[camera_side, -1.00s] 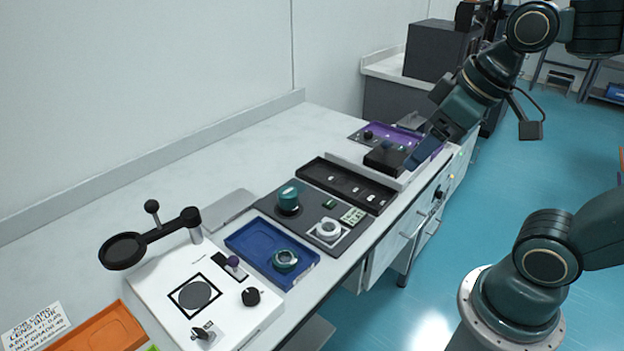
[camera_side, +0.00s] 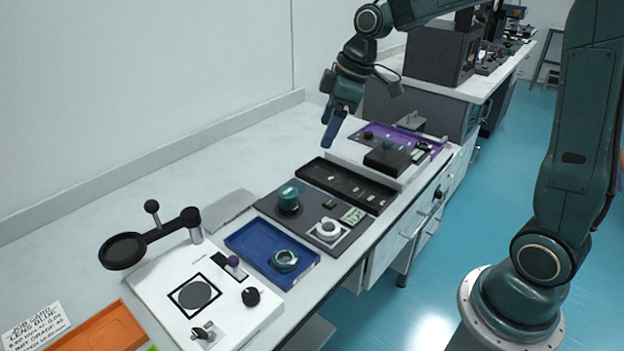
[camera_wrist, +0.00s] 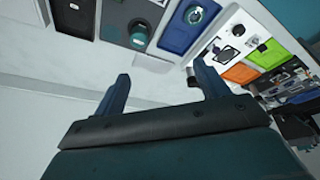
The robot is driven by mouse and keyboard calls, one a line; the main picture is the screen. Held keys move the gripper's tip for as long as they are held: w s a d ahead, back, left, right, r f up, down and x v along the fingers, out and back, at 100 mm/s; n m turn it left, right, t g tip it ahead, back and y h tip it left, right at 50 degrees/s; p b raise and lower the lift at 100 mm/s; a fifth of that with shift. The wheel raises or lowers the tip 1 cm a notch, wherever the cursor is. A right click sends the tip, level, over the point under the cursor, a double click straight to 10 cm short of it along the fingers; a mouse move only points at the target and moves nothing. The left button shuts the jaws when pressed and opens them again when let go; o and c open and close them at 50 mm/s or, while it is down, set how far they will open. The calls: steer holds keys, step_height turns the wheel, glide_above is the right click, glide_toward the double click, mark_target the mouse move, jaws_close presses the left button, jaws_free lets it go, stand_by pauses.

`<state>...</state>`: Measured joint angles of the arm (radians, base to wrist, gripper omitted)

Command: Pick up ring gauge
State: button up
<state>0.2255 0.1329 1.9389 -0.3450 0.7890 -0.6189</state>
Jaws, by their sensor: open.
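The pictures do not settle which part is the ring gauge. One ring-shaped part, teal with a pale centre (camera_side: 285,261), lies in the blue tray (camera_side: 238,240); it also shows at the top of the wrist view (camera_wrist: 195,14). A white ring (camera_side: 327,229) sits on a pale square on the dark grey plate (camera_side: 268,208). My gripper (camera_side: 331,124) is above the back of the bench, beyond the black slotted tray and well away from both rings. In the wrist view its blue fingers (camera_wrist: 162,75) are apart with nothing between them.
A teal cylinder (camera_side: 289,198) stands on the grey plate. The black slotted tray (camera_side: 347,186) and purple tray (camera_side: 398,138) lie farther back. A magnifier arm (camera_side: 150,238) rises over the white board (camera_side: 165,275) in front. The bench along the wall is clear.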

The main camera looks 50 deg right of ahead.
mark_target(289, 191)
steer(key=w+d+f+n+g+y, duration=0.1)
steer(key=w+d+f+n, duration=0.2)
steer(key=w+f, duration=0.6)
step_height(289, 191, down, 2)
steer(key=shift+w+d, duration=0.2)
steer(key=shift+d, duration=0.55)
steer(key=shift+f, duration=0.1)
steer(key=shift+a+x, duration=0.15)
steer(key=shift+x, duration=1.95)
steer(key=shift+a+x, duration=0.1)
steer(key=shift+x, duration=2)
steer(key=shift+w, duration=0.1)
steer(key=shift+x, duration=2.5)
steer(key=shift+w+a, duration=0.1)
steer(key=shift+w, duration=0.05)
